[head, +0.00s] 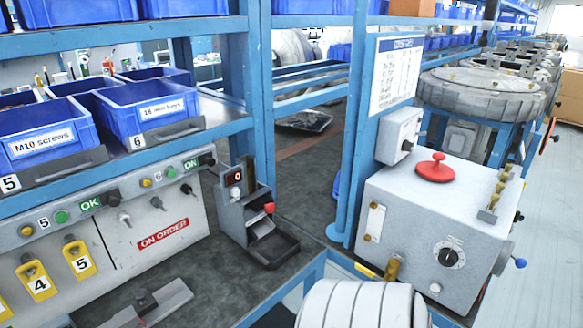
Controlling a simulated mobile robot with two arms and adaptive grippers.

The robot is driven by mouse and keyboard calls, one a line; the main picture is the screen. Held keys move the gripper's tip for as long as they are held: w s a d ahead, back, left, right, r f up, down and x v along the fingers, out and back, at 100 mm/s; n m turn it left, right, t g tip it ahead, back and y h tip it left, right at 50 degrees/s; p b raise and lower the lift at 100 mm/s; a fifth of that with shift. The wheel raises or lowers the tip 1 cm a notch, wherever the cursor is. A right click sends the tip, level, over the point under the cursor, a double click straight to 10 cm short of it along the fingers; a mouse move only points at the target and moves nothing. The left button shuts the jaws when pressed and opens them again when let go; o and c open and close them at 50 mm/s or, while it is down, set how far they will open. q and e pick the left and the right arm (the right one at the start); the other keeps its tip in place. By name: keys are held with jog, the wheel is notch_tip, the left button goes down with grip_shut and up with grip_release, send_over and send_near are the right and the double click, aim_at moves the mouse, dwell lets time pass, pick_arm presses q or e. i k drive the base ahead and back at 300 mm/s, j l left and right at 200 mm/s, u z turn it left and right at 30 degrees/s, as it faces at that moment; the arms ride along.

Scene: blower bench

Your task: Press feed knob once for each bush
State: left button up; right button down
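A small grey dispenser (238,215) stands on the bench in the middle, with a red knob (268,208) on its right side. It has a small display (236,177) with a red digit, apparently 0. The dark tray (274,248) at its front looks empty. No label shows which knob is the feed knob. Several brass pieces (498,195), possibly bushes, stand in a row on the grey machine box at right. Another brass piece (392,268) is at that box's front edge.
The grey machine box (410,225) carries a large red button (434,170) and a black dial (448,257). A grey metal fixture (150,305) lies front left. Blue bins (150,105) fill the shelf above the control panel (120,225).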

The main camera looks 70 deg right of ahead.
aim_at(265, 202)
jog(key=k+l+z, duration=0.1)
jog(key=z, duration=1.65)
